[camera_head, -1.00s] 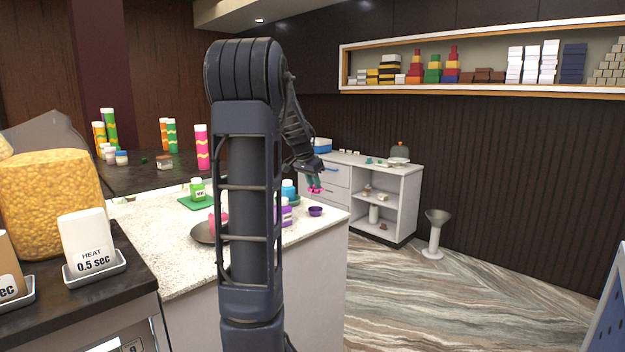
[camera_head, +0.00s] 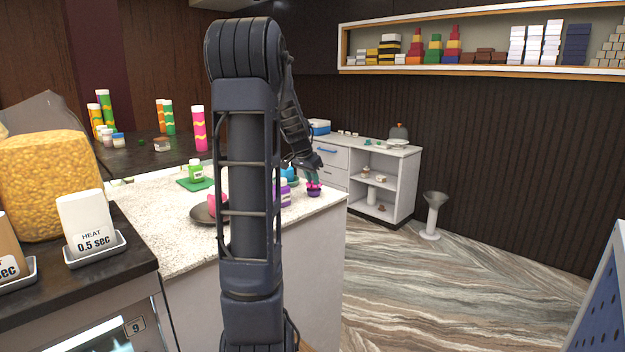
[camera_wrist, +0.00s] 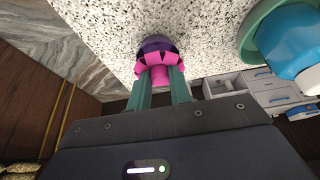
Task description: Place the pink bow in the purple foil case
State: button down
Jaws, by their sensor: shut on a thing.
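The pink bow (camera_wrist: 158,70) is held between the fingertips of my gripper (camera_wrist: 159,88), which is shut on it. In the head view the bow (camera_head: 313,185) shows just under my gripper (camera_head: 311,178). The purple foil case (camera_wrist: 155,43) stands on the speckled counter, directly beyond the bow in the wrist view. In the head view the case (camera_head: 314,192) is near the counter's right edge, with the bow at its mouth. The bow covers much of the case, and I cannot tell whether it touches the inside.
A blue jar (camera_wrist: 292,40) stands in a green dish (camera_wrist: 249,30) beside the case. A purple jar (camera_head: 284,192), a dark bowl (camera_head: 207,212) and a green mat (camera_head: 194,184) are on the counter (camera_head: 180,240). The counter's edge is close by the case.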

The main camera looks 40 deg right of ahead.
jog(key=c, duration=1.2)
grip_release()
jog(key=shift+r, duration=3.55)
